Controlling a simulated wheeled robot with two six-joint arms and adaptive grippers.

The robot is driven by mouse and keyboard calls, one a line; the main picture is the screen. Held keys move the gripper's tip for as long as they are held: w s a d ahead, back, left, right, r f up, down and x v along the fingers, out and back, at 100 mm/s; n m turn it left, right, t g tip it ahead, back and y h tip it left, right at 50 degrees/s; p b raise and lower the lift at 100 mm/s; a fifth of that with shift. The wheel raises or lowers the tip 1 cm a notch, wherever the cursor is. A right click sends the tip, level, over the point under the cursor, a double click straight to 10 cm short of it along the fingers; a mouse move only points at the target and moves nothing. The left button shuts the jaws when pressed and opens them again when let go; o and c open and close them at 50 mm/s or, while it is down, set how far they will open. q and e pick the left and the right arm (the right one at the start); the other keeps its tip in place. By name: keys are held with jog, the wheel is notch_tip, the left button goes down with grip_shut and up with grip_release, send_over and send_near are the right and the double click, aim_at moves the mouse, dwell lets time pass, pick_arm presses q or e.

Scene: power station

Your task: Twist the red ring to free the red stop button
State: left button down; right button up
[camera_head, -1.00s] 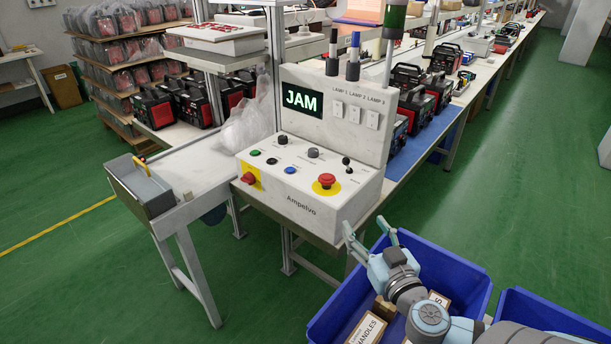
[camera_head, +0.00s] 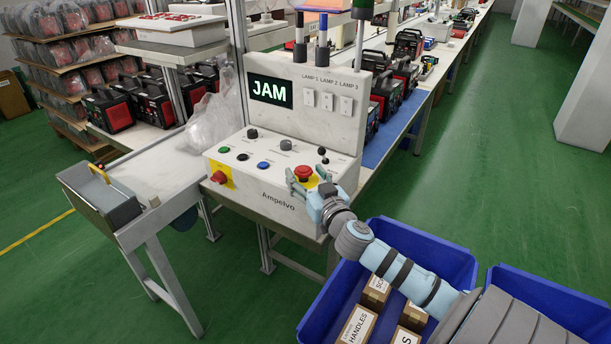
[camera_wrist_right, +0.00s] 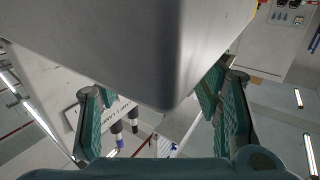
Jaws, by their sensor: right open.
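The red stop button (camera_head: 303,171) sits on the sloping top of the white control box (camera_head: 262,197), near its right front edge. A separate red ring cannot be made out at this size. My right gripper (camera_head: 306,177) is open at the button, its fingers to either side of it in the picture. Whether they touch it cannot be told. The right wrist view shows the two teal fingers (camera_wrist_right: 160,110) apart, with a large grey surface filling much of the view. The button cannot be made out there. My left gripper is not in view.
A red switch (camera_head: 219,178) is on the box's left front corner, and several knobs and small buttons are on its top. The lit screen (camera_head: 271,90) reads JAM. A blue bin (camera_head: 430,256) with cartons stands below my right arm. Green floor is open at right.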

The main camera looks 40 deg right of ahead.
jog(key=shift+w+d, duration=0.1)
jog(key=shift+w, duration=0.15)
jog(key=shift+c, duration=0.2)
